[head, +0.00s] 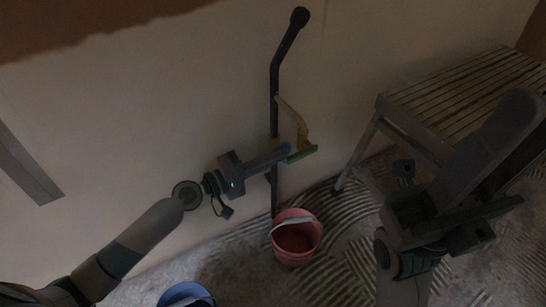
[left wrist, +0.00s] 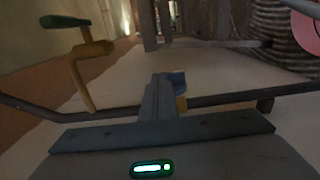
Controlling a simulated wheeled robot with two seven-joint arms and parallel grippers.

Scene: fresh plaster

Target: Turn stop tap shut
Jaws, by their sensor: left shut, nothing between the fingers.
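A dark pipe (head: 274,85) runs up the wall. A brass outlet (head: 292,112) with a green handle (head: 302,154) branches from it; both also show at the upper left of the left wrist view, the handle there (left wrist: 65,21). Lower on the pipe is a brass fitting (left wrist: 181,103), the stop tap by its look, with a small blue part (left wrist: 178,82). My left gripper (head: 284,150) is shut and empty, its fingertips at the pipe right beside the blue part. Whether they touch is unclear, and the fingers partly hide the fitting. My right gripper (head: 490,150) is up at the right, away from the pipe.
A pink bucket (head: 295,240) stands on the floor below the pipe. A blue bucket (head: 186,295) is at the bottom edge. A slatted bench (head: 465,90) is against the wall at right. The wall left of the pipe is mostly bare.

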